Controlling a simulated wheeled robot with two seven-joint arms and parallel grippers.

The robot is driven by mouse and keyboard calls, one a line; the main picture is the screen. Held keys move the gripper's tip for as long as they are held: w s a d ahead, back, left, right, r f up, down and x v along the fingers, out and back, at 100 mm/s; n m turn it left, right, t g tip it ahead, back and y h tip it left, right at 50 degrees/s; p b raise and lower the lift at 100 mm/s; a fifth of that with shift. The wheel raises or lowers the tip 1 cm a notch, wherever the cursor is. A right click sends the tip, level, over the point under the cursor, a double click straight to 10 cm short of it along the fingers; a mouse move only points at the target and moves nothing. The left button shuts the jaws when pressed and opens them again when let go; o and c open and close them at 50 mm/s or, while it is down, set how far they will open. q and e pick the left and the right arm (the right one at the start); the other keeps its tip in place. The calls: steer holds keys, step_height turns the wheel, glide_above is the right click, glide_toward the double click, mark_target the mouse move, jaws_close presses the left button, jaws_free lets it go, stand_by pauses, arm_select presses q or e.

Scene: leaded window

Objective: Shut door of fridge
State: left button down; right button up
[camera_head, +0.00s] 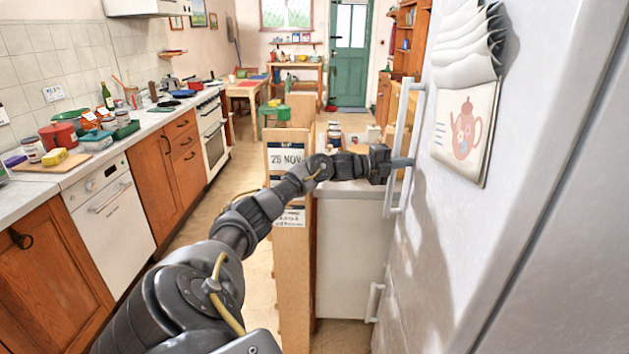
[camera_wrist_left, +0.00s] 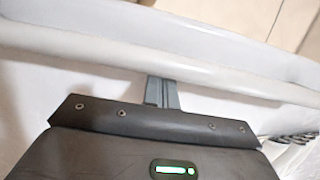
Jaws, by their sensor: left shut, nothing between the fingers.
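The fridge (camera_head: 560,120) is tall and white and fills the right side of the head view. Its upper door (camera_head: 420,230) carries a teapot picture and a long vertical white handle (camera_head: 404,125). My left gripper (camera_head: 402,162) is shut and empty, its fingertips at the lower part of this handle. In the left wrist view the closed fingers (camera_wrist_left: 162,92) end at the pale handle bar (camera_wrist_left: 150,68) that crosses the picture. I cannot tell whether they touch it. A dark seam runs down the right of the door; how far the door stands open is unclear. My right gripper is not in view.
A lower handle (camera_head: 375,302) sits below on the fridge. A white cabinet (camera_head: 350,250) and a wooden panel with a calendar (camera_head: 287,157) stand left of the door. A counter (camera_head: 50,185) with cupboards lines the left wall. Bare floor lies between.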

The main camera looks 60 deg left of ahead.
arm_select(q)
steer(key=shift+w+d+r, duration=0.1)
steer(key=shift+d+r, duration=0.05)
steer(key=shift+r, duration=0.15)
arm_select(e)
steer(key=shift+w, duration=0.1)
